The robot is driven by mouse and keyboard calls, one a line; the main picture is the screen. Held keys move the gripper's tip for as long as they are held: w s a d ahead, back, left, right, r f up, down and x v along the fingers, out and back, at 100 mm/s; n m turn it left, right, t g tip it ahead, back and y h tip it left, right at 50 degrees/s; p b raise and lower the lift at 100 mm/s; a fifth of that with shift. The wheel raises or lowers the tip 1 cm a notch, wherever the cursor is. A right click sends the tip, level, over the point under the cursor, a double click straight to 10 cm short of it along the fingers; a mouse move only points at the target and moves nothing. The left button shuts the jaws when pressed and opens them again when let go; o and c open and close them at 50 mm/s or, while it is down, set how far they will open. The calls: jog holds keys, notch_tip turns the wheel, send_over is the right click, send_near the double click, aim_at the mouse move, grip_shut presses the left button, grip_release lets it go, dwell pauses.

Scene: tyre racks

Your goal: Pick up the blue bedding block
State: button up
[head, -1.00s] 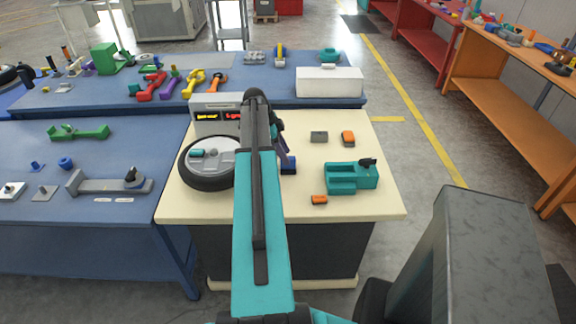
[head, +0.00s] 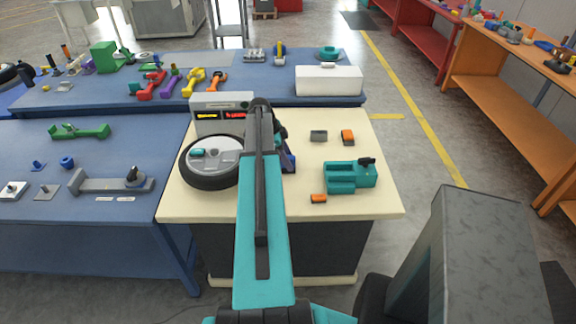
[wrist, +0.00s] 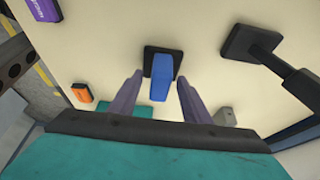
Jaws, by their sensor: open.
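The blue bedding block (wrist: 161,77) stands on the cream tabletop in the wrist view, with a dark square piece (wrist: 163,56) at its far end. My gripper (wrist: 159,82) is open, with one purple-grey finger on each side of the block and a visible gap to each. I cannot tell how far the fingertips are above the tabletop. In the head view a bit of the blue block (head: 290,162) shows beside my arm; the rest of it and most of my gripper are hidden.
On the cream table (head: 375,205) are a wheel (head: 186,175), a grey display box (head: 212,101), a teal fixture (head: 347,180), and small orange (head: 348,137) and grey (head: 318,136) blocks. In the wrist view a dark-footed handle (wrist: 251,43) stands right of the fingers.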

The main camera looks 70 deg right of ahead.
grip_shut()
jog(key=shift+r, duration=0.1)
jog(key=shift+r+b, duration=1.45)
jog(key=shift+r, duration=3.5)
